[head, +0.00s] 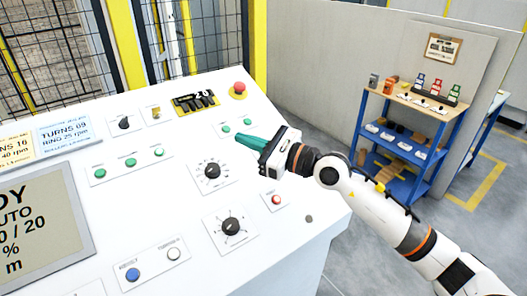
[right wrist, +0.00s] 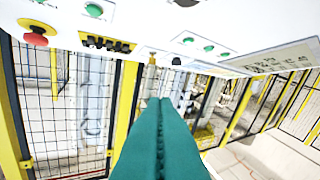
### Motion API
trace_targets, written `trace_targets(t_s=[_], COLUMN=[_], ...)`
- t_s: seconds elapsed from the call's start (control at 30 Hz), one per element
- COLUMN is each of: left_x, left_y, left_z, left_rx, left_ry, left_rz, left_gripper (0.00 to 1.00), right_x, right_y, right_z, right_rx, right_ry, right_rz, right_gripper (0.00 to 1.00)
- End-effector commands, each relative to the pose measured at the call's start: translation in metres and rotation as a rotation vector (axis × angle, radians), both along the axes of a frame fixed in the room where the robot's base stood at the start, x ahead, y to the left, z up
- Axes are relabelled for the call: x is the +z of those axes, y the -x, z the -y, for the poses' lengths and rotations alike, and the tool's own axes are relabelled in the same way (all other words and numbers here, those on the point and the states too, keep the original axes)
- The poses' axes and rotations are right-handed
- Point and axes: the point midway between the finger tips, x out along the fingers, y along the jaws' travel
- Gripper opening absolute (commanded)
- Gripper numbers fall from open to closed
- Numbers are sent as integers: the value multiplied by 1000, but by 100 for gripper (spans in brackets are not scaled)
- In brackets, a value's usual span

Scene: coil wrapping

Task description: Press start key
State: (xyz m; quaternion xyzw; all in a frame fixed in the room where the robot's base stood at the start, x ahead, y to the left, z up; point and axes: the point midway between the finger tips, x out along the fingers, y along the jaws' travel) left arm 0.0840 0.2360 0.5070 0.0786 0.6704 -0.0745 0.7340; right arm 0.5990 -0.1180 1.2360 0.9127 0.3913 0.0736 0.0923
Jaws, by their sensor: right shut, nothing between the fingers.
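My right gripper (head: 240,136) has its green fingers closed together with nothing between them. Whether the tips touch the panel cannot be told. In the right wrist view the closed fingers (right wrist: 160,102) point away from the camera, with the panel upside down along the top; one green button (right wrist: 93,10) shows there. Which button is the start key cannot be read. My left gripper is out of view.
A row of green buttons (head: 130,162), black dials (head: 212,170) and a screen (head: 45,232) lie left. A blue shelf (head: 405,140) stands behind my right arm.

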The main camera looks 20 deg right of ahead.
Motion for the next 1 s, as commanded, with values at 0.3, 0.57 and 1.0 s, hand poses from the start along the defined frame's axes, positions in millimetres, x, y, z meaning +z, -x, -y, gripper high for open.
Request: trace_targets(t_s=[0.3,0.57,1.0], left_x=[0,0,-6], left_y=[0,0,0], left_z=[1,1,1], left_rx=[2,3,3], left_ry=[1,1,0], left_rz=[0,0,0], left_gripper=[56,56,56], right_x=[-14,-14,-38], right_y=[-59,-61,-70], right_z=[89,95,90], right_rx=[-193,-205,-203], right_ry=[728,763,757], right_rz=[77,73,72], right_gripper=[0,0,0])
